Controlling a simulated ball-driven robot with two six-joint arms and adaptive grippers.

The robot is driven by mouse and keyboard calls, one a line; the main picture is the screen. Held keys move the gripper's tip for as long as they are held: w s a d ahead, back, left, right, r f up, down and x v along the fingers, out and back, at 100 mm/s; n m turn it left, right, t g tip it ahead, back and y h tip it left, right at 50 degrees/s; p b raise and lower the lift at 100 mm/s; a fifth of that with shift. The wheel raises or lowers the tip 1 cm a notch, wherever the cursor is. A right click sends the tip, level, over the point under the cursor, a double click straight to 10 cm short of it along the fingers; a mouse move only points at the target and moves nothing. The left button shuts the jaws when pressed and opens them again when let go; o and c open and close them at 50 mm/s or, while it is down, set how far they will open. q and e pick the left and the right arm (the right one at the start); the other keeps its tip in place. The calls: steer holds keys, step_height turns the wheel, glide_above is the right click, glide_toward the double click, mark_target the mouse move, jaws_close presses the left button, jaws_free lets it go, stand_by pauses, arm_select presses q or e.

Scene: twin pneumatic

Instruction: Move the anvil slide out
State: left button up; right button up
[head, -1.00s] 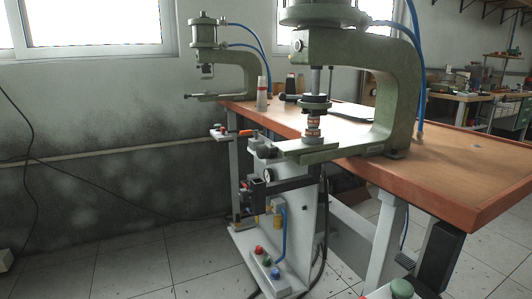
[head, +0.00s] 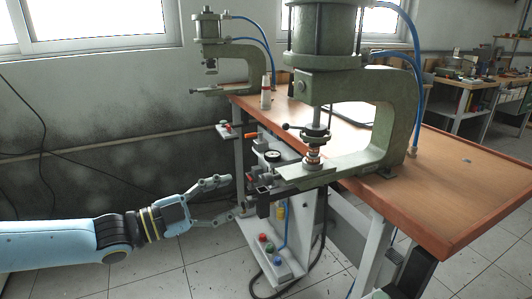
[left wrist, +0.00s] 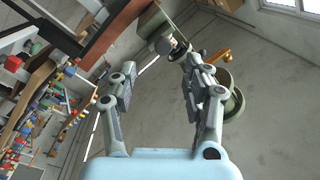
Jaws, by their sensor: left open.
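The near green press (head: 390,105) stands on the wooden table, its lower arm reaching out past the table's edge. A stacked round anvil (head: 313,155) sits on that arm under the ram. A grey flat plate (head: 300,171) and a dark block with a small knob (head: 262,185) are at the arm's front end; I cannot tell which part slides. My left gripper (head: 230,197) is open and empty, just left of this front end, apart from it. In the left wrist view the open fingers (left wrist: 158,68) have green press parts beyond them. My right gripper is not in view.
A second green press (head: 225,60) stands farther back, with a white bottle (head: 266,92) beside the table edge. A red-tipped lever (head: 251,135), a gauge (head: 272,156) and a white pedestal with coloured buttons (head: 265,245) crowd the space below. The floor at left is free.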

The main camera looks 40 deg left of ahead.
mark_target(264, 181)
arm_select(q)
steer(key=b+x, duration=0.1)
steer(key=x, duration=0.2)
steer(key=b+x, duration=0.1)
steer(key=x, duration=0.2)
steer(key=b+x, duration=0.1)
steer(key=x, duration=0.2)
steer(key=shift+a+r, duration=0.1)
steer(key=shift+r, duration=0.2)
steer(key=shift+w, duration=0.55)
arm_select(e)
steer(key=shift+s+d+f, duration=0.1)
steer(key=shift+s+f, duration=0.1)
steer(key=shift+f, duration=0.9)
arm_select(q)
steer(key=shift+c, duration=0.3)
jaws_close()
